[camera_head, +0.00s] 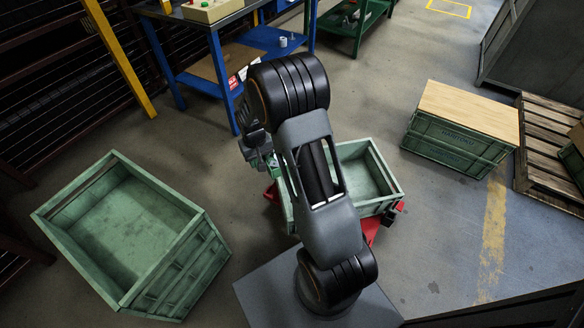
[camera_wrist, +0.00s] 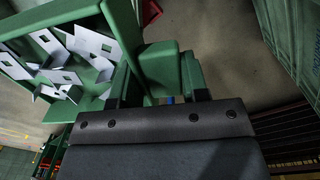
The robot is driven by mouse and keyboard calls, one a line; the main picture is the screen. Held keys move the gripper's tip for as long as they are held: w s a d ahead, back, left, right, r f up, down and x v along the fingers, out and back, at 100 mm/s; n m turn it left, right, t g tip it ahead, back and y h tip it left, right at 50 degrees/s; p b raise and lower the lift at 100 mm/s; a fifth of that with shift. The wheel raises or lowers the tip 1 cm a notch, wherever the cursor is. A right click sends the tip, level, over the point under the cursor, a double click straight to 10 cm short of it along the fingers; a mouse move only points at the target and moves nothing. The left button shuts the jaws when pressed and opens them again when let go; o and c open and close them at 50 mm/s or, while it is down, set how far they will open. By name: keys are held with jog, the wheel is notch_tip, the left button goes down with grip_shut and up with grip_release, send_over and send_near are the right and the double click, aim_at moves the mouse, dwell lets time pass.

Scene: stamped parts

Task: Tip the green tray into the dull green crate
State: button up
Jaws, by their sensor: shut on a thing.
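The green tray (camera_wrist: 95,14) shows in the wrist view at upper left, with several pale bent metal parts (camera_wrist: 90,48) inside it. My gripper (camera_wrist: 160,88) is shut on a green block at the tray's side, one finger on each side of it. In the head view my gripper (camera_head: 258,152) is left of my arm, and the tray is mostly hidden there. A large dull green crate (camera_head: 170,192) stands open on the floor at left, empty where I see inside. A similar pale green crate (camera_head: 381,204) is partly behind my arm, its visible floor bare.
A red base (camera_head: 371,230) sits under the middle crate. A green crate with a wooden top (camera_head: 468,108) stands at right, near a pallet (camera_head: 548,140). A blue workbench (camera_head: 270,40) is at the back. Floor is clear between the left and middle crates.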

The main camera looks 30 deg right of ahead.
jog(key=w+d+f+m+b, duration=0.1)
jog(key=d+f+b, duration=0.45)
jog(key=f, duration=0.55)
jog(key=w+d+f+m+b, duration=0.15)
jog(key=d+f+b, duration=0.25)
jog(key=d+f, duration=0.45)
jog(key=s+d+r+t+y+p, duration=0.1)
jog(key=d+r+y, duration=0.3)
jog(key=r, duration=0.3)
jog(key=s+d+r+t+y+p, duration=0.1)
jog(key=s+d+r+t+y, duration=0.1)
jog(key=d+r+y, duration=0.2)
jog(key=shift+s+d+r+y, duration=0.35)
jog(key=shift+r+y, duration=0.55)
jog(key=shift+r, duration=0.5)
